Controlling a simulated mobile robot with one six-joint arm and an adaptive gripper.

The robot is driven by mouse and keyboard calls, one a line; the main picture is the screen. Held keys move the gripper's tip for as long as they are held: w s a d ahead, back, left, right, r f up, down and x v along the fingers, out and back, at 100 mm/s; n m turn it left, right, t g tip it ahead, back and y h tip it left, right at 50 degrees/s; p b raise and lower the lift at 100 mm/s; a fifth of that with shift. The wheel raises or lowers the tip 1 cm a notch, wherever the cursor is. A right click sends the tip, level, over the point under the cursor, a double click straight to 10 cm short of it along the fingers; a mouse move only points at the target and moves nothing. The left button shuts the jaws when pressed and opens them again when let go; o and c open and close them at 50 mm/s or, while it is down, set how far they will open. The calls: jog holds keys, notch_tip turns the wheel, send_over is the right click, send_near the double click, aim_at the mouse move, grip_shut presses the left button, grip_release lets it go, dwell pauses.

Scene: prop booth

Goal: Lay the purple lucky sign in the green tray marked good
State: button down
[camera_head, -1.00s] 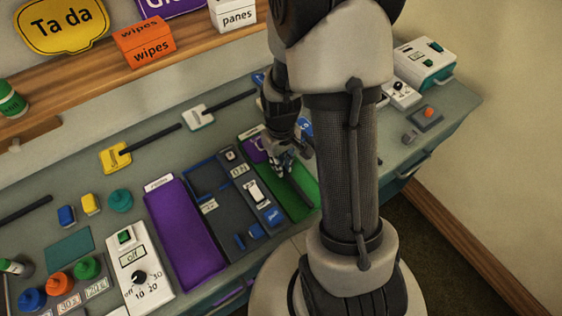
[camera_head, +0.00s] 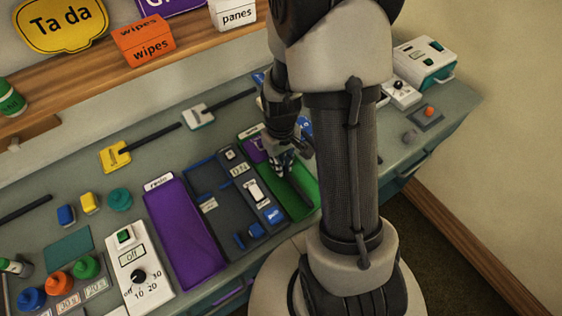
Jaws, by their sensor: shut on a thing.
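The green tray (camera_head: 299,199) lies on the bench right of the grey divided tray; its small white label is too small to read. The purple sign (camera_head: 254,150) shows at the far end of the green tray, left of my gripper, its right part hidden by my gripper. My gripper (camera_head: 283,168) points down over the far half of the green tray and is shut on the purple sign. I cannot tell whether the sign touches the tray floor.
A purple tray (camera_head: 186,235) and a grey divided tray (camera_head: 222,217) with small blue and white items lie to the left. A control box (camera_head: 139,268) stands nearer left. Yellow (camera_head: 115,157) and white (camera_head: 198,117) handled tools lie behind. My arm hides part of the right bench.

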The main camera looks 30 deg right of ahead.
jog(key=c, duration=1.5)
grip_release()
jog(key=shift+c, duration=0.2)
jog(key=shift+o, duration=0.9)
jog(key=shift+r, duration=0.1)
jog(key=shift+r+p, duration=3.2)
jog(key=shift+r, duration=0.7)
